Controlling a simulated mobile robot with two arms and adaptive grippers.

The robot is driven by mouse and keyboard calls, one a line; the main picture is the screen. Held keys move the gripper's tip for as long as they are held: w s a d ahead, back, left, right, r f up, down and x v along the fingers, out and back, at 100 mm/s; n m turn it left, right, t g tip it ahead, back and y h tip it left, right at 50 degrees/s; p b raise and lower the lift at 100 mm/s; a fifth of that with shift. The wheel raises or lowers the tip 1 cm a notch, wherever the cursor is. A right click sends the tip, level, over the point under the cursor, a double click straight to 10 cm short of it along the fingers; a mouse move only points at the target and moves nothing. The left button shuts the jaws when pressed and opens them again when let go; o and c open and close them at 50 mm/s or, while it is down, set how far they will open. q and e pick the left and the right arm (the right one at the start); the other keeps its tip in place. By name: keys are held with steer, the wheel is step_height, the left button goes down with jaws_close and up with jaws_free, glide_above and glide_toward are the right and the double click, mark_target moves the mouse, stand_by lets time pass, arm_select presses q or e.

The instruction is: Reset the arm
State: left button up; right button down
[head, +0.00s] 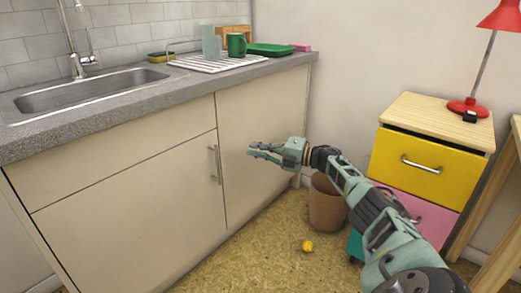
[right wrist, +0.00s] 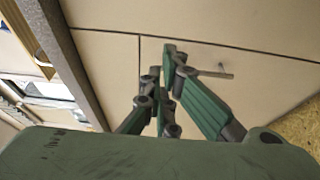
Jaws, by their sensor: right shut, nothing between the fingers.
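My right gripper (head: 259,152) reaches in from the lower right of the head view, in front of the beige cabinet doors (head: 262,120). Its fingers point left and are closed together with nothing between them. In the right wrist view the green fingers (right wrist: 168,90) stand in front of the cabinet front, with a door handle (right wrist: 215,73) beyond them. My left gripper is not in the head view. No inkpads can be made out for certain.
A grey counter (head: 130,97) holds a sink (head: 90,90), a drying rack (head: 200,66), a green mug (head: 236,44) and a green tray (head: 270,50). A brown bin (head: 325,205), a yellow-and-pink drawer unit (head: 419,165) and a yellow crumpled thing (head: 307,246) are near my right arm.

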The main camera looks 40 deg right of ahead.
steer(key=shift+s+d, duration=0.25)
steer(key=shift+d, duration=0.2)
steer(key=shift+a, duration=0.1)
